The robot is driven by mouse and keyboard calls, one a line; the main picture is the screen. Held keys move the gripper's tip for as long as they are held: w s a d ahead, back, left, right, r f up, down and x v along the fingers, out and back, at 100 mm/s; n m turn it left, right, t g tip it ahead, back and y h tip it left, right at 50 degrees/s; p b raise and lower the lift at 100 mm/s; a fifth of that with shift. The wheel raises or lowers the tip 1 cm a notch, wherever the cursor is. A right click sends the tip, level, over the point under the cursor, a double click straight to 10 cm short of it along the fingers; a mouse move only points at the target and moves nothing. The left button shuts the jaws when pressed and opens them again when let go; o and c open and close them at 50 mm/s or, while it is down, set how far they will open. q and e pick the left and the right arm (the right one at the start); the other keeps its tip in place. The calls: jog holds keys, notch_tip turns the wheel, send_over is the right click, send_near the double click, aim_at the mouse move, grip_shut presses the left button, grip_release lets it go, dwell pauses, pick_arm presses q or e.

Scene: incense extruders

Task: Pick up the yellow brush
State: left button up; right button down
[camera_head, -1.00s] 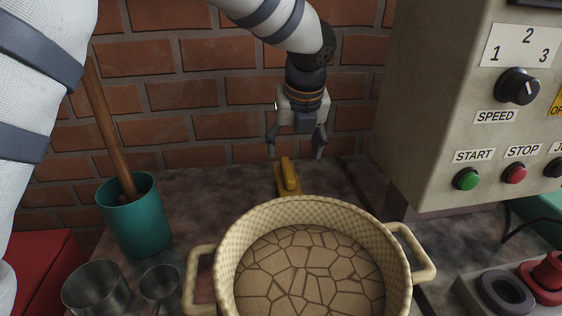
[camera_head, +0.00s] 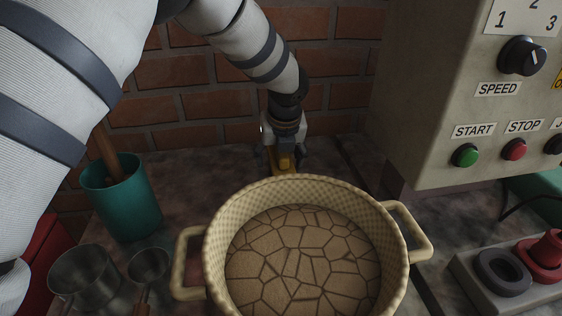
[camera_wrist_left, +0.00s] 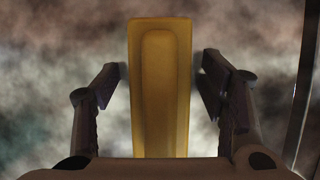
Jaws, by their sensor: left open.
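The yellow brush (camera_head: 284,163) lies on the dark mottled table behind the basket, partly hidden by my left gripper in the head view. My left gripper (camera_head: 283,160) is down over it, close to the table. In the left wrist view the brush (camera_wrist_left: 160,88) stands lengthwise between the two fingers of the left gripper (camera_wrist_left: 161,90). The fingers are open, one on each side, with a small gap to the brush on both sides. My right gripper is not in view.
A woven two-handled basket (camera_head: 219,240) with a cracked-pattern content stands just in front of the brush. A teal cup (camera_head: 125,205) and metal cups (camera_head: 85,278) stand left. A control box (camera_head: 440,110) stands right, a brick wall (camera_head: 190,72) behind.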

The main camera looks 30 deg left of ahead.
pick_arm(q)
jog(key=c, duration=1.4)
jog(key=shift+r, duration=0.2)
jog(key=shift+c, duration=0.2)
notch_tip(320, 180, up, 18)
jog(key=o, duration=0.7)
jog(key=shift+f, duration=0.1)
jog(key=c, duration=0.4)
jog(key=shift+s+f, duration=0.1)
jog(key=shift+f, duration=0.05)
